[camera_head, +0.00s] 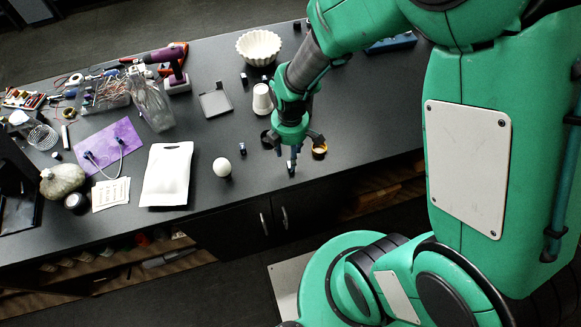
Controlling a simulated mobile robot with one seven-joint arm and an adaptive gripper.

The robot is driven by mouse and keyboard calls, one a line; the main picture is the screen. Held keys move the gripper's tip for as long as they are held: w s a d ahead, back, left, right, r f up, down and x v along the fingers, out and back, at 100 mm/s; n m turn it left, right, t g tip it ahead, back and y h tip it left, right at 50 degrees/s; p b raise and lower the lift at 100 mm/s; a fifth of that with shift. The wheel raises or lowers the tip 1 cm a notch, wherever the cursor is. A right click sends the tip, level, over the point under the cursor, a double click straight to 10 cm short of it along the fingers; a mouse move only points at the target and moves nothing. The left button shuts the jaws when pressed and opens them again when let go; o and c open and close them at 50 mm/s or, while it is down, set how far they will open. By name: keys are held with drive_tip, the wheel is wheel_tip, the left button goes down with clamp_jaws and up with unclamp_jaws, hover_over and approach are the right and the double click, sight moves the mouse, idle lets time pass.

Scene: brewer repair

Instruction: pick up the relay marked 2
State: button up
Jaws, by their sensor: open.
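Several small dark blocks that look like relays lie on the dark counter (215,135). One block (242,148) is left of my gripper, and another (244,78) is behind, near the white fluted bowl. A third block (56,155) is at the left by the purple sheet. Their markings are too small to read, so I cannot tell which is marked 2. My gripper (293,160) points down over the counter's front part, open, with no held object visible. The wrist and fingers partly hide what is beneath.
A white cup (262,98) stands close behind my gripper, with a fluted bowl (258,47) farther back. A white ball (222,167) and white pouch (167,175) lie left. A drill (165,58), clear bottle (152,102) and wires crowd the left.

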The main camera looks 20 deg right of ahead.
idle(0.3)
drive_tip(key=shift+s+f+b, duration=0.1)
drive_tip(key=shift+f+b, duration=0.2)
drive_tip(key=shift+f, duration=2.3)
clamp_jaws()
